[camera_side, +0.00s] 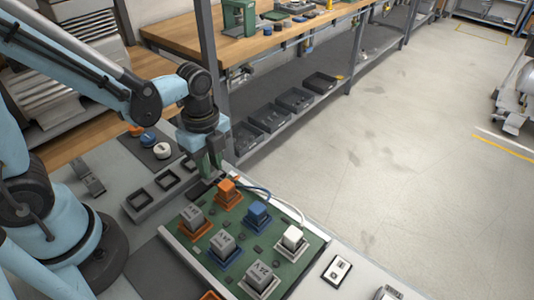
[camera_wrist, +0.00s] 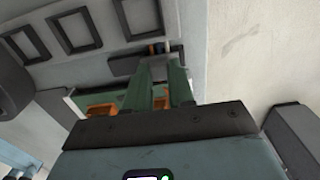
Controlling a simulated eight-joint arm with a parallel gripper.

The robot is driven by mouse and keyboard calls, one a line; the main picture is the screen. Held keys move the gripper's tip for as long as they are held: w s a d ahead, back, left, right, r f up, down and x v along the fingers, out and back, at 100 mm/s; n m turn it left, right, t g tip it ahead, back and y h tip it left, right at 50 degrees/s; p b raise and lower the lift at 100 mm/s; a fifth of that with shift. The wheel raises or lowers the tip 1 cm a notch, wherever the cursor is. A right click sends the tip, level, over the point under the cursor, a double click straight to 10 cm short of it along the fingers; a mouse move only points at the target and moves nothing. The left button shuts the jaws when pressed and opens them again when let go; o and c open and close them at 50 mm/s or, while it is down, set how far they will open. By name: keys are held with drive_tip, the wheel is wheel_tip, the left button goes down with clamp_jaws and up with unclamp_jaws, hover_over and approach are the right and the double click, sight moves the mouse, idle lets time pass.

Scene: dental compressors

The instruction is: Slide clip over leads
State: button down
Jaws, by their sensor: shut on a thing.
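My gripper (camera_side: 210,172) points down at the far left corner of the green board (camera_side: 186,246). In the wrist view its two green fingers (camera_wrist: 162,66) are close together, shut on what appears to be the clip, mostly hidden between them. A dark narrow piece (camera_wrist: 124,65) lies at the fingertips. In the side view the blue lead (camera_side: 262,190) and white lead (camera_side: 291,207) curve from the board toward the gripper. I cannot tell whether the clip touches the leads.
The board carries an orange block (camera_side: 227,189), a blue block (camera_side: 258,213), a white block (camera_side: 292,237) and several grey blocks. A grey tray with square pockets (camera_side: 139,200) lies left of the gripper. A shelf post (camera_side: 208,50) stands close behind my wrist.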

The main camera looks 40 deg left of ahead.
sight(212, 168)
drive_tip(key=shift+w, duration=0.3)
drive_tip(key=c, duration=1)
unclamp_jaws()
drive_tip(key=shift+s, duration=0.1)
drive_tip(key=shift+o, duration=0.2)
drive_tip(key=shift+r, duration=0.15)
wheel_tip(212, 168, up, 12)
